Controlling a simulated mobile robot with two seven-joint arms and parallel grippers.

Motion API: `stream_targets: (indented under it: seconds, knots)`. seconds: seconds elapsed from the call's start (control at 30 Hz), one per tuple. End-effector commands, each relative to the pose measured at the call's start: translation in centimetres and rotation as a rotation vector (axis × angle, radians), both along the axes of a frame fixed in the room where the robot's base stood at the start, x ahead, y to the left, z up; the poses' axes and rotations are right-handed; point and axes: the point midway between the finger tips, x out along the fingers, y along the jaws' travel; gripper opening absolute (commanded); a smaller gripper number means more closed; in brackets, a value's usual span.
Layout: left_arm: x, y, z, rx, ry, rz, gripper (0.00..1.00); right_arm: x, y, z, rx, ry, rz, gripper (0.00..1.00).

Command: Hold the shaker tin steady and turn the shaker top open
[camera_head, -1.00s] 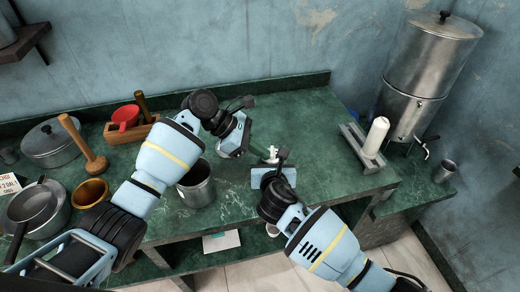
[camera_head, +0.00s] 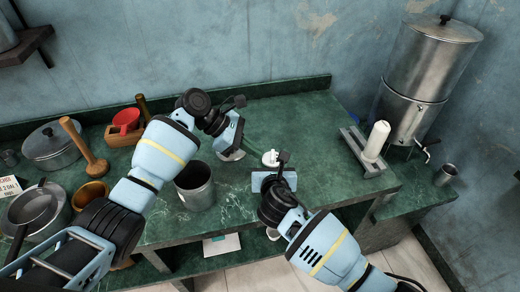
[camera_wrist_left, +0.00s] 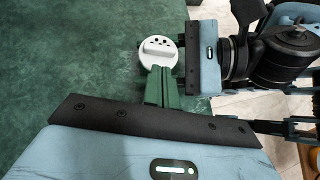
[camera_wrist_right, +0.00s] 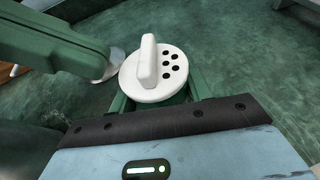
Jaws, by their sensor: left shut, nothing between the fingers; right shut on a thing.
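The white shaker top (camera_head: 270,158) sits level on the shaker tin, near the front edge of the green counter. The right wrist view shows this top (camera_wrist_right: 150,80) with an upright tab and several dark holes to the right of the tab. My right gripper (camera_wrist_right: 155,102) is shut on the shaker tin below the top; the tin's body is mostly hidden. My left gripper (camera_wrist_left: 160,72) is shut and empty. Its green fingers point at the top from the left, close beside it; I cannot tell whether they touch.
A metal pot (camera_head: 195,188) stands left of the shaker, below my left arm. A pale round thing (camera_head: 232,155) lies behind my left gripper, partly hidden. A white candle-like cylinder (camera_head: 376,140) on a grey stand and a large metal urn (camera_head: 415,75) stand right.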

Motion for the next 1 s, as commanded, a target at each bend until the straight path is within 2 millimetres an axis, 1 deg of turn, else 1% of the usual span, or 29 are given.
stream_targets:
  seconds: [0.03,0.1,0.3,0.5,0.7,0.97,1.0]
  knots:
    - [0.0,1.0,-0.3,0.001,0.003,0.003,0.00,-0.2,-0.3,-1.0,-0.007,0.017,-0.006,0.23]
    - [0.0,2.5,-0.2,0.001,0.001,0.003,0.00,-0.2,-0.3,-1.0,-0.007,0.017,-0.006,0.23]
    - [-0.1,5.4,3.0,0.001,-0.002,0.001,0.00,-0.2,-0.3,-1.0,-0.007,0.017,-0.006,0.23]
    - [-0.2,7.9,5.3,0.000,-0.001,0.001,0.00,-0.2,-0.3,-1.0,-0.007,0.017,-0.006,0.23]
    - [-0.3,9.1,6.5,0.000,0.001,-0.001,0.00,-0.2,-0.3,-1.0,-0.007,0.017,-0.006,0.23]
    - [-0.3,9.4,6.7,-0.001,0.001,-0.001,0.00,-0.2,-0.3,-1.0,-0.007,0.017,-0.006,0.23]
    - [-0.3,9.4,6.7,-0.001,0.001,-0.001,0.00,-0.2,-0.3,-1.0,-0.007,0.016,-0.006,0.53]
